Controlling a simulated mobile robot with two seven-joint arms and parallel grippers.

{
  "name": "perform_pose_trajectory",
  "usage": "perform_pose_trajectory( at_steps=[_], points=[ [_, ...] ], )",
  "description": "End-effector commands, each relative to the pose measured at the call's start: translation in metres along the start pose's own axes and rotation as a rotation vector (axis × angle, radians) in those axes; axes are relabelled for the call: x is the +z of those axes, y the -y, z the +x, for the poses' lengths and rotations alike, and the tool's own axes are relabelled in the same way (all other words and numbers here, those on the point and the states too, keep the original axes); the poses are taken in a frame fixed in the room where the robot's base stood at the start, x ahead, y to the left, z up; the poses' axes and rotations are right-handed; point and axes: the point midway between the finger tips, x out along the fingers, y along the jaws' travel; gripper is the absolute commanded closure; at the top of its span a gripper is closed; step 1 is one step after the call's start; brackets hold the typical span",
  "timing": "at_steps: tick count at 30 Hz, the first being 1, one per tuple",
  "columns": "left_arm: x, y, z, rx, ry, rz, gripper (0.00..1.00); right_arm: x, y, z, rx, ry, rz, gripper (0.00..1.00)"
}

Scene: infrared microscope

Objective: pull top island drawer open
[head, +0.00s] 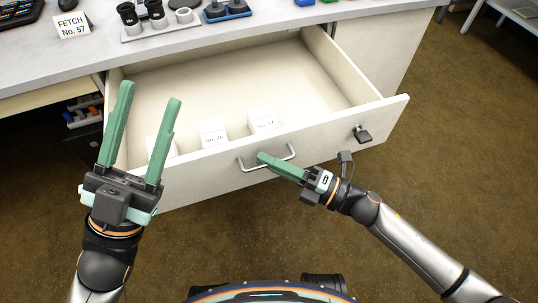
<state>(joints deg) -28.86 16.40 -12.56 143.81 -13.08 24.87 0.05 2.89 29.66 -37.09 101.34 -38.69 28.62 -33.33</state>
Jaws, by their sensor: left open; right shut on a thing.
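The top island drawer (335,134) is pulled well out from under the grey counter, and its inside shows. Its metal bar handle (246,165) is on the middle of the front panel. My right gripper (264,159) is shut on the handle, with its green fingers across the bar; the fingers hide part of it. My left gripper (148,95) is open and empty, its two green fingers spread and pointing up over the drawer's left end. It hides part of the drawer's left side.
White numbered boxes (214,135) stand inside the drawer behind its front. A dark lock or knob (362,134) sticks out at the front's right. The counter (100,62) holds a "FETCH No. 57" card (71,25) and small instruments. Brown floor is free at right.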

Motion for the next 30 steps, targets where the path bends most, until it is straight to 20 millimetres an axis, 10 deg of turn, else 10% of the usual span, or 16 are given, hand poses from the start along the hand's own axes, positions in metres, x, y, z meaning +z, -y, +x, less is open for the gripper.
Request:
perform_pose_trajectory(
  at_steps=[18, 21, 30],
  points=[
    [-0.0013, 0.0012, 0.0014, -0.001, -0.002, 0.005, 0.5, -0.0022, -0.0009, -0.0032, 0.0, 0.001, -0.001, 1.0],
    [-0.0013, 0.0012, 0.0015, -0.001, -0.003, 0.006, 0.5, -0.0021, -0.0009, -0.0032, 0.0, 0.001, -0.001, 0.78],
    [-0.0022, 0.0018, 0.0026, -0.002, -0.007, 0.007, 0.5, -0.0024, -0.0007, -0.0049, -0.001, 0.001, 0.0, 0.76]
  ],
)
